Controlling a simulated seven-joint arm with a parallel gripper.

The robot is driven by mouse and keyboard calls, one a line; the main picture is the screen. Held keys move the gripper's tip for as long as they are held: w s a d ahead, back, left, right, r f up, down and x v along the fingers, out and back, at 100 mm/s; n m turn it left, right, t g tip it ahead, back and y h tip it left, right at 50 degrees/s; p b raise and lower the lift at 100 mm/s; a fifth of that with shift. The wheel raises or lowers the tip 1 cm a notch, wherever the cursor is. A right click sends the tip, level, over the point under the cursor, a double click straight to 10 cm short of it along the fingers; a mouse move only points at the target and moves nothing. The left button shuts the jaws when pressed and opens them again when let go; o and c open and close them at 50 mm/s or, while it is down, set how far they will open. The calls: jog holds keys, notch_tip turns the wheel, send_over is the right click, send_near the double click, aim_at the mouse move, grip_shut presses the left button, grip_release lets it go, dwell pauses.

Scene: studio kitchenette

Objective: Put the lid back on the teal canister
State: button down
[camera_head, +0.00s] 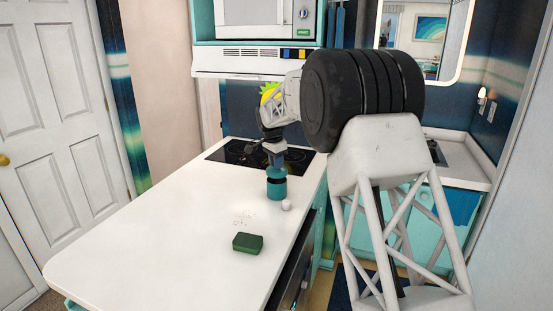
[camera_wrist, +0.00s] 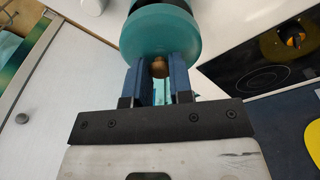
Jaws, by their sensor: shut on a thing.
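The teal canister (camera_head: 276,190) stands upright on the white counter, near its right edge and in front of the cooktop. The teal lid (camera_wrist: 160,33) is a round disc with a small brown knob (camera_wrist: 159,68). My gripper (camera_wrist: 160,80) is shut on that knob, with one blue finger on each side. In the head view the lid (camera_head: 277,170) is right above the canister, with a dark band between them. I cannot tell whether the lid rests on the canister or hovers just over it. In the wrist view the lid hides most of the canister.
A green block (camera_head: 247,243) and a small white object (camera_head: 286,205) lie in front of the canister, with dark specks (camera_head: 243,218) nearby. The black cooktop (camera_head: 261,156) is behind. The counter's left side (camera_head: 150,220) is clear.

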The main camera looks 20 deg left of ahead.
jog(key=shift+f, duration=1.7)
jog(key=shift+f, duration=0.25)
dwell(1.6)
jog(key=shift+c, duration=2.3)
grip_release()
jog(key=shift+r, duration=0.2)
jog(key=shift+r, duration=3.3)
grip_shut()
